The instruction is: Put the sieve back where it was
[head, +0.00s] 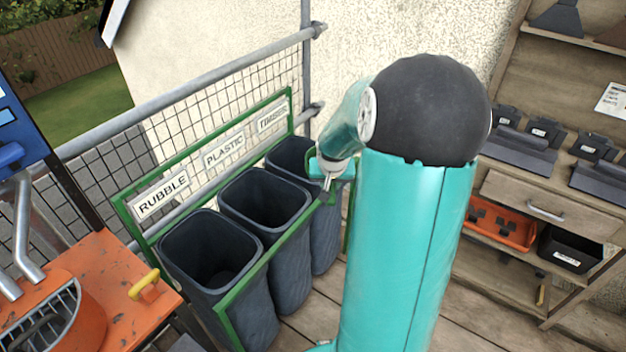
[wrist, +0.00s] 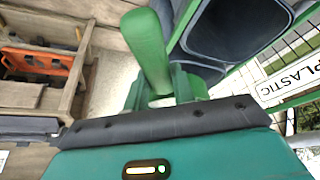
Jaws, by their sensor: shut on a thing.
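My gripper (wrist: 162,92) is shut on a thick green handle-like bar (wrist: 148,45) with a rounded end, seen in the wrist view. Whether this bar belongs to the sieve cannot be told, and no sieve mesh or rim is clearly visible in either view. In the head view my gripper (head: 327,178) is beside the right-hand bin, marked TIMBER, and my arm hides part of that area. What it holds is too small to make out there.
Three dark bins stand in a green frame (head: 185,160): rubble (head: 205,255), plastic (head: 265,200) and timber (head: 290,155). An orange bench (head: 110,270) is at left. A wooden shelf unit (head: 505,195) with dark tiles and an orange crate (head: 500,222) stands at right.

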